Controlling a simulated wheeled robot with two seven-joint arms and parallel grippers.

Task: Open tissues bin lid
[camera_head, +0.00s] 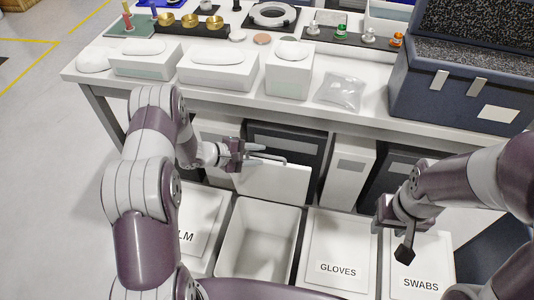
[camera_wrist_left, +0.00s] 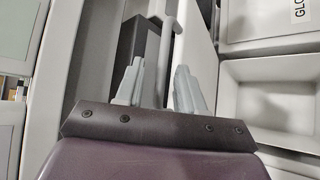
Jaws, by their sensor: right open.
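The open bin (camera_head: 258,240) in the floor row has an empty white interior, which also shows in the left wrist view (camera_wrist_left: 270,105). No tissues label is readable; this bin sits between a bin lettered "...LM" and the gloves bin. Its white lid (camera_head: 275,184) stands raised at the back, with a grey bar handle (camera_head: 268,157) along its top. My left gripper (camera_head: 249,158) is at the left end of this handle. In the left wrist view its fingers (camera_wrist_left: 160,88) are apart, with the bar between them. My right gripper (camera_head: 400,232) is open and empty above the swabs bin.
Closed gloves (camera_head: 340,250) and swabs (camera_head: 420,272) bins lie to the right, the "...LM" bin (camera_head: 200,222) to the left. The white table (camera_head: 225,96) above carries boxes, a clear bag (camera_head: 340,93) and a dark case (camera_head: 455,98). Dark bins stand underneath.

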